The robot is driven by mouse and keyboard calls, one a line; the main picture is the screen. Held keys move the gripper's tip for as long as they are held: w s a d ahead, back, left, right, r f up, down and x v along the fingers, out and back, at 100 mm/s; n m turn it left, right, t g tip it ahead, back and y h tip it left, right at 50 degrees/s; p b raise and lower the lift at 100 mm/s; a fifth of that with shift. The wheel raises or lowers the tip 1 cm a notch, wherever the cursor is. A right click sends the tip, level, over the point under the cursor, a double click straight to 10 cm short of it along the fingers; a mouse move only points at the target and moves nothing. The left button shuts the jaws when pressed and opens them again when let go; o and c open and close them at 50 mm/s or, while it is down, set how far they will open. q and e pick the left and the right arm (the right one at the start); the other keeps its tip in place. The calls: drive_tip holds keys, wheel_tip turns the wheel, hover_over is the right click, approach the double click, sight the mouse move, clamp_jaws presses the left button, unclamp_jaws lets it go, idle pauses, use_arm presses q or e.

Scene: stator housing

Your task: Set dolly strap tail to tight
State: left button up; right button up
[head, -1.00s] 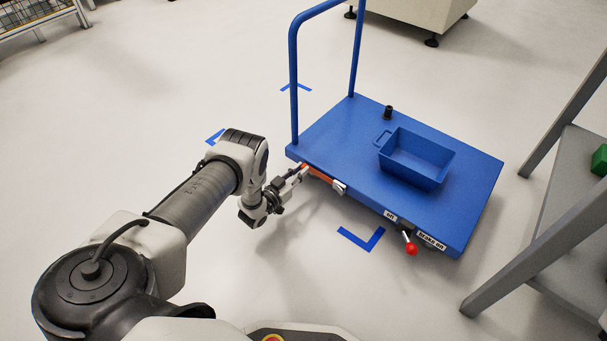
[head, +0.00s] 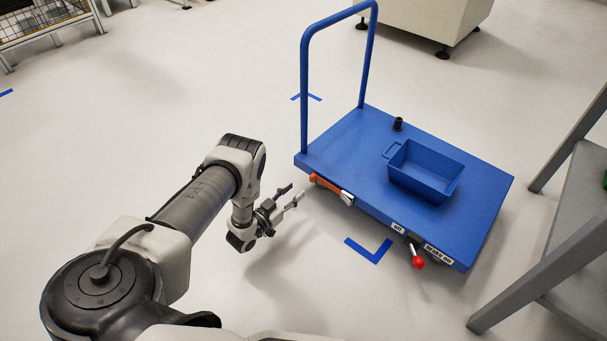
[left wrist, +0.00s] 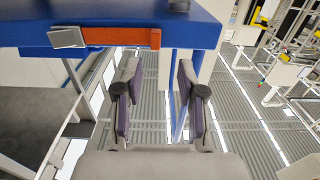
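The blue dolly (head: 350,165) stands on the floor at centre right in the head view. Its orange strap tail (head: 325,184) lies along the dolly's near left edge, beside a silver buckle (head: 347,198). In the left wrist view the orange strap tail (left wrist: 120,37) runs along the deck edge, with the metal buckle (left wrist: 67,38) at its left end. My left gripper (head: 296,193) is open and empty, just off that edge and apart from the strap. Its two fingers (left wrist: 157,80) stand apart below the strap in the wrist view. My right gripper is not in view.
A blue bin (head: 425,171) and a small black cylinder (head: 398,124) are on the deck. A red-knobbed brake lever (head: 418,262) sticks out from the near edge. A grey table (head: 580,225) stands at the right.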

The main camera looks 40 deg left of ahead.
use_arm(q)
drive_tip(key=s, duration=0.5)
drive_tip(key=shift+a, duration=0.2)
idle(0.3)
